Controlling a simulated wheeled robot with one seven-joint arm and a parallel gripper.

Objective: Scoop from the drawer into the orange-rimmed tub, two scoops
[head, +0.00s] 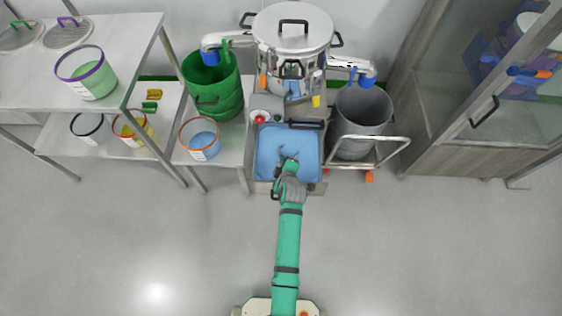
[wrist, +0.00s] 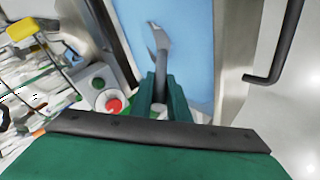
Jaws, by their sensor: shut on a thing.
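The open drawer (head: 258,187) holds a light blue fill (head: 270,145), which also shows in the wrist view (wrist: 195,30). My gripper (head: 288,167) is over the drawer, shut on the handle of a grey scoop. The scoop (wrist: 160,42) points away from my fingers (wrist: 165,97) over the blue fill. I cannot tell whether it touches the fill or carries any. An orange-rimmed tub (head: 199,152) with blue contents stands left of the drawer. Another tub (head: 127,138) with an orange-red rim and yellow contents stands further left on the lower shelf.
A steel vessel (head: 293,28) stands behind the drawer. A green bin (head: 213,85) and a grey bin (head: 360,115) flank it. A red button (wrist: 113,105) is beside the drawer's left edge. A black handle (wrist: 285,50) shows on the right. The floor in front is clear.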

